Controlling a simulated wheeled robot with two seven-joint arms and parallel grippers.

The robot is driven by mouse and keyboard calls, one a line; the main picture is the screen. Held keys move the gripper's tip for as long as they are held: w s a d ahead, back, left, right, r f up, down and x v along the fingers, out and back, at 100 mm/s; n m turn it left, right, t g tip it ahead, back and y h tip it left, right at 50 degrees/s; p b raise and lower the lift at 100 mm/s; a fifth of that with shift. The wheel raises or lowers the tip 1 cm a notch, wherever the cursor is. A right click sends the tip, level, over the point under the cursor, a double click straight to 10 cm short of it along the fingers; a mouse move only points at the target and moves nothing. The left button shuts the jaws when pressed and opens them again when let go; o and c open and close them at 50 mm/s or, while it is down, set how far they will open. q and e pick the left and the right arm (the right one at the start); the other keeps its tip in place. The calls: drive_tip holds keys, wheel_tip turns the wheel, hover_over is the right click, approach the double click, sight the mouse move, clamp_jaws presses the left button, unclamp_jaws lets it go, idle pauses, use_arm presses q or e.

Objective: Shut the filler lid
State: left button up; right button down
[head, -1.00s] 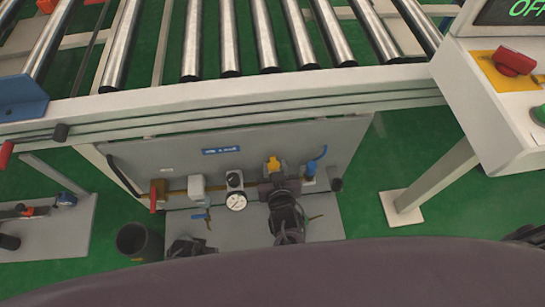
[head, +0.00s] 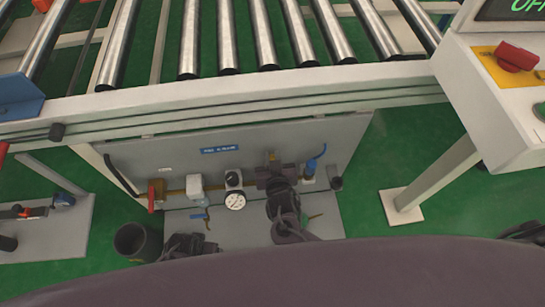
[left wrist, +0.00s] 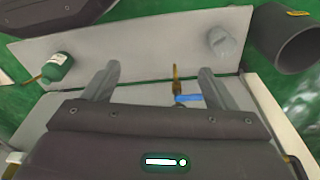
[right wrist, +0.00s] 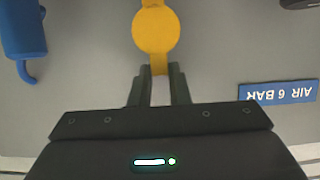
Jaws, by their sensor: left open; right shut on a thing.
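The yellow filler lid (right wrist: 156,32) shows in the right wrist view as a round disc with a narrow tab. My right gripper (right wrist: 159,72) is shut on the tab, with the disc just beyond the fingertips. In the head view my right gripper (head: 274,172) covers most of the lid, and only a small yellowish bit (head: 271,156) shows above it. The filler opening is hidden. My left gripper (left wrist: 155,85) is open and empty low over the grey base plate; in the head view its arm is at the bottom, left of the right arm.
A gauge (head: 235,201), a red-handled valve (head: 152,196) and a blue fitting (head: 311,166) line the grey panel (head: 130,160). A blue lever (left wrist: 188,98) lies near my left fingers. A dark bin (head: 138,241) stands left. The roller conveyor frame (head: 240,104) runs above.

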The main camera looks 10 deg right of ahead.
sight(272, 156)
use_arm(q)
drive_tip(key=shift+f, duration=0.1)
use_arm(e)
drive_tip(key=shift+s+f, duration=0.1)
